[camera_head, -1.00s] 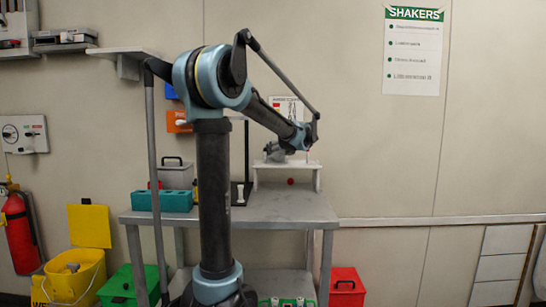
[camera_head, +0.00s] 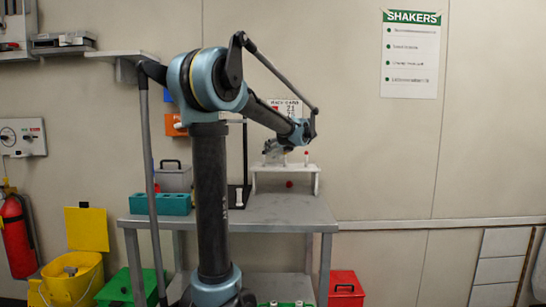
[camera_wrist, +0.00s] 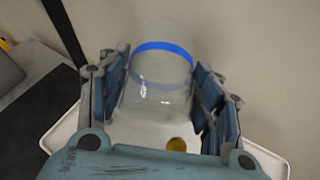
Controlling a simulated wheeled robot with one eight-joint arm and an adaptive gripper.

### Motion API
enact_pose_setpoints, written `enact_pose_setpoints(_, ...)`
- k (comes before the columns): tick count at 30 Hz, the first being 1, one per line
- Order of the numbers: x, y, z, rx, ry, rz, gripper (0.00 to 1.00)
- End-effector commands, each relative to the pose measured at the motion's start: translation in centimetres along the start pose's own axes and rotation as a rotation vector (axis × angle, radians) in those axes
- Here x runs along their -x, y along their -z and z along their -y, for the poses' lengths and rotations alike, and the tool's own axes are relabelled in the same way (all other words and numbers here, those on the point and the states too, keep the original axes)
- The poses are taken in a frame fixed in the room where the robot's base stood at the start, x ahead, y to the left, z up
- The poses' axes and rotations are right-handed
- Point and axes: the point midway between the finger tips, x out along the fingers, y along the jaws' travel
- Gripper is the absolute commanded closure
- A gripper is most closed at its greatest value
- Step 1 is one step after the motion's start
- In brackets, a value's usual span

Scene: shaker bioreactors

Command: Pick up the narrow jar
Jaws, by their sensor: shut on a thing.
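A clear, glassy jar with a blue band (camera_wrist: 165,50) stands out between the two fingers in the wrist view. I take it to be the narrow jar. My gripper (camera_wrist: 162,85) is shut on it, with one blue-grey finger against each side. In the head view my gripper (camera_head: 274,152) is small, at the small white shelf on the bench, and the jar is hard to make out there. I cannot tell whether the jar touches the shelf.
The white shelf (camera_head: 284,168) stands on the grey bench (camera_head: 285,208). A small red-topped item (camera_head: 306,156) stands at its right end. A teal rack (camera_head: 173,204), a grey lidded box (camera_head: 174,178) and a dark stand (camera_head: 245,165) are to the left. The bench's right front is clear.

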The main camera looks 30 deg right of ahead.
Motion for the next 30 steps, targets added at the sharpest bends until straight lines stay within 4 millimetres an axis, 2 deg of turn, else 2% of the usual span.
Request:
enact_pose_setpoints(6, 1.7, -4.0, -0.7, 0.000, 0.000, 0.000, 0.71)
enact_pose_setpoints(7, 2.1, -4.0, -0.8, 0.000, 0.001, 0.000, 0.71)
enact_pose_setpoints(30, 14.8, 2.6, -7.4, -0.001, 0.003, 0.001, 0.71)
